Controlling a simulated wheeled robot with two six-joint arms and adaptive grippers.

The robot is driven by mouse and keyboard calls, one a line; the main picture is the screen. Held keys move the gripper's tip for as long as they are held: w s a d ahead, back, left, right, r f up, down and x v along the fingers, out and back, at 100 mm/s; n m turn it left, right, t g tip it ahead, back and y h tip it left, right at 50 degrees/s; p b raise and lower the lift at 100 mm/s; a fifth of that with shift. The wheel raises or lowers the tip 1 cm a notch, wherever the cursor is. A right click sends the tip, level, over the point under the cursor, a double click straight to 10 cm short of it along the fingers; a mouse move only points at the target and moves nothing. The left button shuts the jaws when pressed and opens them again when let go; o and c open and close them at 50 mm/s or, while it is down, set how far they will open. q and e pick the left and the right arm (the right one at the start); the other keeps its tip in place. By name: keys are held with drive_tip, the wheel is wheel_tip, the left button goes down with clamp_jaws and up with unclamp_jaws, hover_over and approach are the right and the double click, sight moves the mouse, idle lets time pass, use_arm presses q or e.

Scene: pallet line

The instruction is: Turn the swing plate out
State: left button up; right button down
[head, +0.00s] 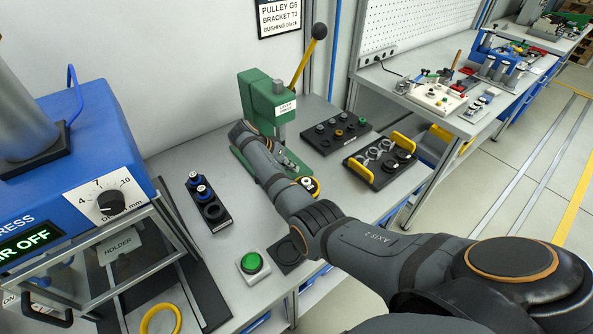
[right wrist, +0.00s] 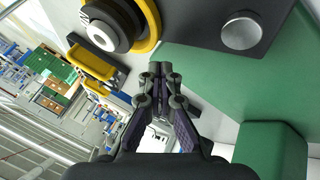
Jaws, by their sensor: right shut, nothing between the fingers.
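A dark swing plate (right wrist: 228,12) shows at the top of the right wrist view, with a silver pin on it. A black part in a yellow ring (right wrist: 122,25) is at its left end; the ring also shows in the head view (head: 309,186) beside my forearm. The green press (head: 266,104) stands at the back; its green base (right wrist: 215,85) lies beside my fingers. My right gripper (right wrist: 161,68) is shut and empty, its fingertips just below the plate's edge in the picture; contact cannot be told. In the head view my forearm hides much of the plate and the gripper. My left gripper is not in view.
A yellow-handled tray (head: 380,160) and a black parts block (head: 336,134) stand right of the press. A black holder (head: 209,207) with blue-topped parts and a green button (head: 251,263) are nearer. The blue press (head: 105,150) fills the left. The press lever (head: 305,58) rises behind.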

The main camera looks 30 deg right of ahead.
drive_tip(key=v, duration=0.8)
drive_tip(key=shift+a+r, duration=0.3)
